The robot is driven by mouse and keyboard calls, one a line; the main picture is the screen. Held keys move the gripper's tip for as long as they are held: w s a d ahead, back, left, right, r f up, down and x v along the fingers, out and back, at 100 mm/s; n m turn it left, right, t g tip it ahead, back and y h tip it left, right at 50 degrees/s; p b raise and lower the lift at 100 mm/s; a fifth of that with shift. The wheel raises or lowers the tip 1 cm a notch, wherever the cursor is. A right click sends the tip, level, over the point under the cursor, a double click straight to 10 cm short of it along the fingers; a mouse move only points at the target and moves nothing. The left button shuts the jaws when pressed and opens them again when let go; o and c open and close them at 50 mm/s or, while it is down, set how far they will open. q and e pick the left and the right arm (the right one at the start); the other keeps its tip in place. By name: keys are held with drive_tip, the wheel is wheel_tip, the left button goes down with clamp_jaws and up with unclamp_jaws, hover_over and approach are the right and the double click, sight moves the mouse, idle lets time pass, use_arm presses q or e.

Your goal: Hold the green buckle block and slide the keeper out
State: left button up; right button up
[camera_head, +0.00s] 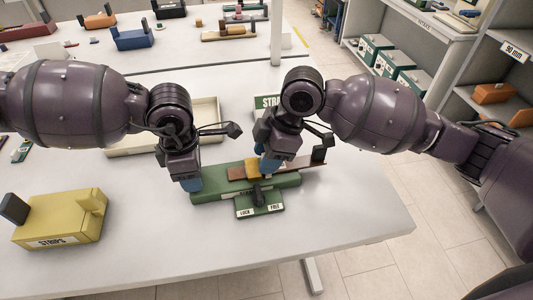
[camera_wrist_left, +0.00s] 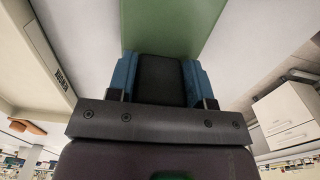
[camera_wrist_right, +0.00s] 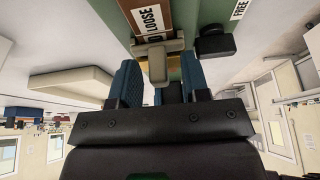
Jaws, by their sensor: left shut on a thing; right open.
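The green buckle block (camera_head: 213,196) lies on the white table, and its green body fills the top of the left wrist view (camera_wrist_left: 172,28). My left gripper (camera_head: 190,184) is shut on the block's left end. A brown strap (camera_head: 237,173) runs along the top of the block.
A black lever (camera_head: 259,197) stands on a plate marked LOCK and FREE at the block's front. The front table area is clear.

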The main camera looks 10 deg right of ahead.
drive_tip(key=shift+c, duration=0.3)
clamp_jaws()
drive_tip(key=shift+d, duration=1.9)
drive_tip(key=shift+o, duration=0.3)
unclamp_jaws()
drive_tip(key=v, duration=1.2)
drive_tip(key=shift+w, duration=0.1)
